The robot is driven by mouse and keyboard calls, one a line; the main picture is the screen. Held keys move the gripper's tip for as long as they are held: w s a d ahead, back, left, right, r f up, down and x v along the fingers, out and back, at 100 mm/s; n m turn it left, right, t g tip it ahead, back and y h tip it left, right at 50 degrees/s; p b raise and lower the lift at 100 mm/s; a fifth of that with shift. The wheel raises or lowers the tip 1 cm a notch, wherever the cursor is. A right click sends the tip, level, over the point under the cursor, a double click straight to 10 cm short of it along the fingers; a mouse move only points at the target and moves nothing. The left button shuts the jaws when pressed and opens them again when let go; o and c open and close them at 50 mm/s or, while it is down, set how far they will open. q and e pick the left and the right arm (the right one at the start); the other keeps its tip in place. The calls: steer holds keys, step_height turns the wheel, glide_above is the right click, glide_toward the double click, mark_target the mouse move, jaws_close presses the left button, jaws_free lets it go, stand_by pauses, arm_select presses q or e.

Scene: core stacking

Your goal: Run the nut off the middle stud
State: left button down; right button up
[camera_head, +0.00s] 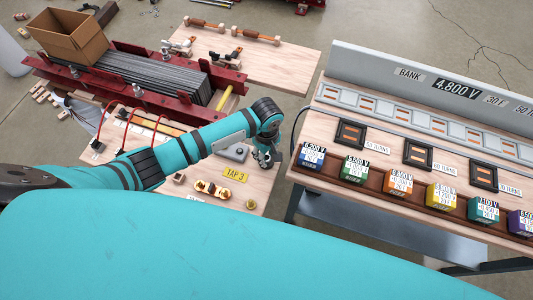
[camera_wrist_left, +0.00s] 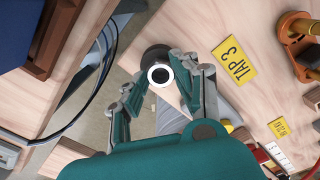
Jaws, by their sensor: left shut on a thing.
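My left gripper (camera_head: 264,158) hangs over the right end of the near wooden board, close to the yellow TAP 3 label (camera_head: 235,174). In the left wrist view its fingers (camera_wrist_left: 161,76) are closed around a small round piece (camera_wrist_left: 160,74) with a pale rim and dark centre. A dark disc (camera_wrist_left: 154,52) shows just behind it. I cannot tell if this piece is the nut. An orange and brass fitting (camera_head: 211,190) sits on the board left of the label; it also shows in the wrist view (camera_wrist_left: 298,28). I cannot make out which stud is the middle one. My right gripper is out of view.
A red clamp frame (camera_head: 140,97) holds dark stacked sheets (camera_head: 150,76) behind my arm, beside a cardboard box (camera_head: 72,36). The bench at right carries several coloured labelled cubes (camera_head: 398,182). A brass knob (camera_head: 250,204) stands near the board's front.

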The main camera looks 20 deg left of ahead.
arm_select(q)
steer(key=c, duration=0.9)
jaws_free()
steer(key=shift+r, duration=0.1)
step_height(320, 180, up, 12)
steer(key=shift+f, duration=0.1)
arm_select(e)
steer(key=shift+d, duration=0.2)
arm_select(q)
steer(key=shift+s, duration=0.1)
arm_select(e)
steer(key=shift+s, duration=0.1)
